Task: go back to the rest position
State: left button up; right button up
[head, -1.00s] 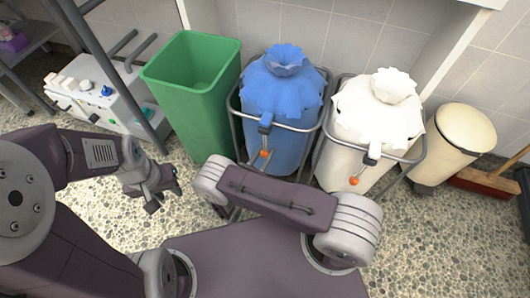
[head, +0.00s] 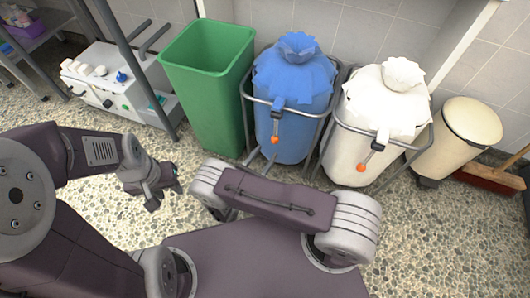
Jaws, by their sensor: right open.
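My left gripper (head: 165,190) hangs at the end of the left arm, over the speckled floor in front of the green bin. Its two fingers look apart, with nothing between them. My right arm is folded across the middle of the head view. Only a small dark part of my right gripper (head: 228,213) seems to show below the folded link; the rest is hidden. I see nothing held there.
A green open bin (head: 212,95), a blue-bagged stand (head: 291,95) and a white-bagged stand (head: 375,125) line the wall. A cream bin (head: 455,140) and a broom (head: 490,178) stand right. A white cart (head: 120,90) stands left. Floor (head: 430,240) is clear in front.

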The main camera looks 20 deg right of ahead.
pick_arm(q)
jog(key=shift+s+a, duration=0.3)
jog(key=shift+s, duration=0.05)
pick_arm(e)
jog(key=shift+s+a, duration=0.4)
